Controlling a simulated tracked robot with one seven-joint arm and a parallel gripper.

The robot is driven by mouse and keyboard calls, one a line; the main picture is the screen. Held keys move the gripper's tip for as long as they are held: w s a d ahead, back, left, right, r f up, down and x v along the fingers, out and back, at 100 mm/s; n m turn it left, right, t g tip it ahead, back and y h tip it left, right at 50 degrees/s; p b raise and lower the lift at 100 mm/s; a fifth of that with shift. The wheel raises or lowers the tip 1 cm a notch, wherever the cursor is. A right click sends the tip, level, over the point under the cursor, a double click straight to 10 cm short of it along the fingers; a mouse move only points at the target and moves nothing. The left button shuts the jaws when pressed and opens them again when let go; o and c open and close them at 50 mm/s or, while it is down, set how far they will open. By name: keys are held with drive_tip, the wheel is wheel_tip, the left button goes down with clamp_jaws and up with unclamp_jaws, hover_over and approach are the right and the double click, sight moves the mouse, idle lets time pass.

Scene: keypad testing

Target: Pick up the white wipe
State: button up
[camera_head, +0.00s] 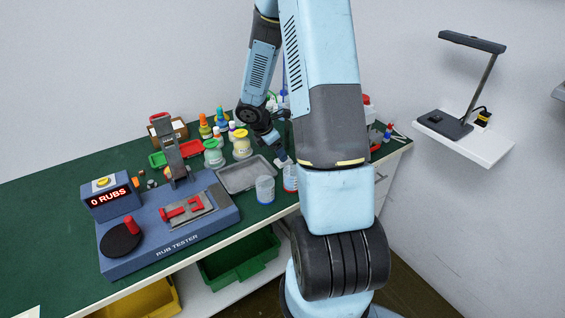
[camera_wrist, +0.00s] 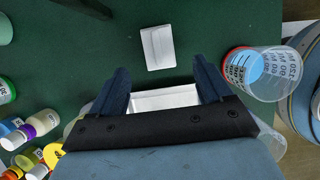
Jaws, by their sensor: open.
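The white wipe (camera_wrist: 158,47) is a small flat white rectangle with faint lines on it. It lies on the green table top in the wrist view, just beyond my fingertips. In the head view a small white patch below my gripper may be it; my arm hides much of that spot. My gripper (camera_wrist: 164,78) is open, its two dark blue fingers apart with no wipe between them. The wipe lies ahead of the gap, roughly centred on it. In the head view my gripper (camera_head: 278,150) hangs above the table.
A grey metal tray (camera_head: 230,185) lies left of my gripper; a bright edge shows between the fingers. A clear beaker (camera_wrist: 283,73) stands right of the wipe in the wrist view, and several bottles stand left. The blue rub tester (camera_head: 215,222) fills the table's left. Green table (camera_wrist: 225,28) around the wipe is clear.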

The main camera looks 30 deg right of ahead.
drive_tip(key=shift+x, duration=2.6)
drive_tip(key=c, duration=1.1)
